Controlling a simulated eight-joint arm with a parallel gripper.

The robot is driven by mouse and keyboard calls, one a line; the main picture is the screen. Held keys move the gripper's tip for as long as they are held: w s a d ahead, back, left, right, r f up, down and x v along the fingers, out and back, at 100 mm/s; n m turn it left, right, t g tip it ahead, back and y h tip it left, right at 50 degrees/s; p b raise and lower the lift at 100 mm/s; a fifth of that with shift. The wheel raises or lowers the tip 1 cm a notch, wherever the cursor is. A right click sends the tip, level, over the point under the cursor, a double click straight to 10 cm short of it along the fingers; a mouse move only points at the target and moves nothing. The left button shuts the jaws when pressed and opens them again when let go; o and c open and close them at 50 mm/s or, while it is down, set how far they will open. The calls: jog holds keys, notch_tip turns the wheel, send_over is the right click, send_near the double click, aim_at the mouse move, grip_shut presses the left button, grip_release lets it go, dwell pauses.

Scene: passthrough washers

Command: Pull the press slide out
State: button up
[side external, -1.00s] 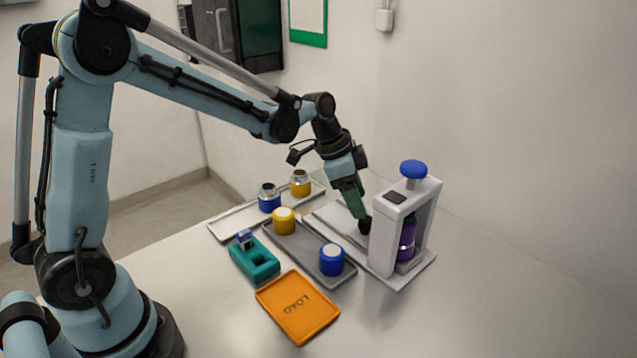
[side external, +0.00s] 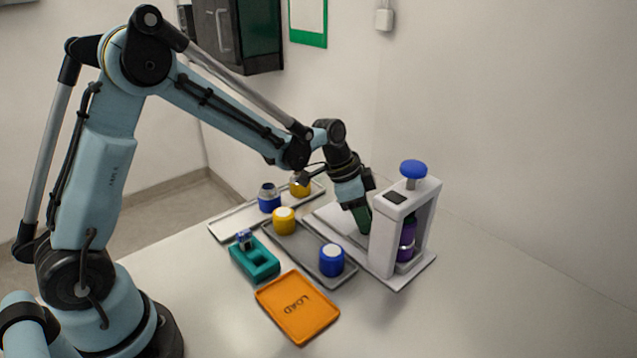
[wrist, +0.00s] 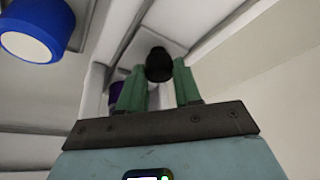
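The white press (side external: 384,235) stands at the right of the table, with a blue knob (side external: 413,169) on top and a purple cylinder (side external: 407,240) inside its frame. My gripper (side external: 362,229) is low at the press's left side, its green fingers pointing down. In the wrist view, my gripper (wrist: 159,66) has its two fingers apart. A black knob (wrist: 159,67), seemingly the slide's handle, sits between the fingertips, with small gaps showing on both sides. In the side view this black knob is hidden by my gripper. A bit of purple (wrist: 116,93) shows behind the left finger.
A rear tray (side external: 232,225) holds two more jars. A teal holder (side external: 255,262) and an orange LOAD tray (side external: 297,308) lie nearer the front.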

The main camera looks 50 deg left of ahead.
grip_shut()
jog(key=a, duration=1.1)
jog(key=shift+a, duration=0.35)
jog(key=shift+o, duration=1.8)
grip_release()
jog(key=o, duration=0.3)
jog(key=shift+o, duration=0.2)
jog(key=v, duration=1.2)
jog(key=shift+d, duration=0.1)
